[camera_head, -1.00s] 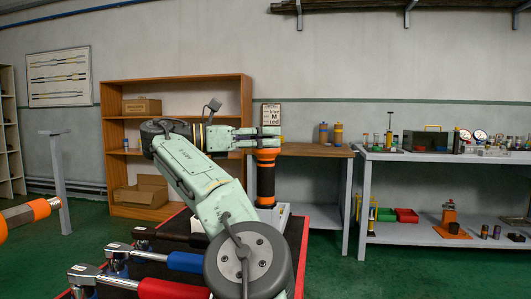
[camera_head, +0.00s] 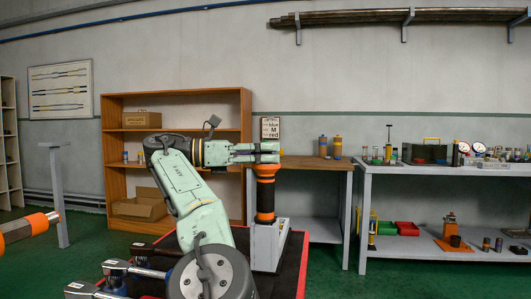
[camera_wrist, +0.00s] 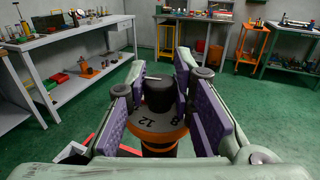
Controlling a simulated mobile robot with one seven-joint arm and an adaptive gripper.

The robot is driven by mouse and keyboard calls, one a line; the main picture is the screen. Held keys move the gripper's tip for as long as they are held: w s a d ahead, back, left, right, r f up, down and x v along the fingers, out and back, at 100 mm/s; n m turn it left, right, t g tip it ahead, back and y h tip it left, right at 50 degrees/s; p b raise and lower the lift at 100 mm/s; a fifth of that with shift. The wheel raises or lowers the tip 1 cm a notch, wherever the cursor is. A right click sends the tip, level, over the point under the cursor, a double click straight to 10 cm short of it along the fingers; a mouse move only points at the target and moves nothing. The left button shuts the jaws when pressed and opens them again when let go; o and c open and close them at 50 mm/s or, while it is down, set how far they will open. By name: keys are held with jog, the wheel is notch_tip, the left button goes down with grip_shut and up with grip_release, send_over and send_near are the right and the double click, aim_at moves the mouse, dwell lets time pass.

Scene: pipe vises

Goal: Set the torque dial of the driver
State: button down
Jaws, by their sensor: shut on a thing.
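The driver (camera_head: 265,195) stands upright, a black body with orange bands, in a pale grey stand (camera_head: 266,248) on a dark, red-edged surface. My gripper (camera_head: 268,152) is at its top end. In the wrist view, my gripper's purple-padded fingers (camera_wrist: 167,98) lie on both sides of a round black knob (camera_wrist: 159,93). They are shut on it. Below the knob is a ring with an orange rim, the numbered dial (camera_wrist: 150,122); "12" and "8" can be read. Part of the dial is hidden by the fingers.
Blue-handled and other tools (camera_head: 130,268) lie beside my arm, bottom left. An orange-and-metal tool (camera_head: 30,228) enters at the left edge. Benches (camera_head: 345,200) stand behind on the right.

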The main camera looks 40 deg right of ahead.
dwell(0.8)
jog(key=c, duration=1.4)
grip_release()
jog(key=shift+o, duration=0.2)
jog(key=v, duration=0.7)
jog(key=shift+a, duration=0.2)
jog(key=shift+w, duration=0.1)
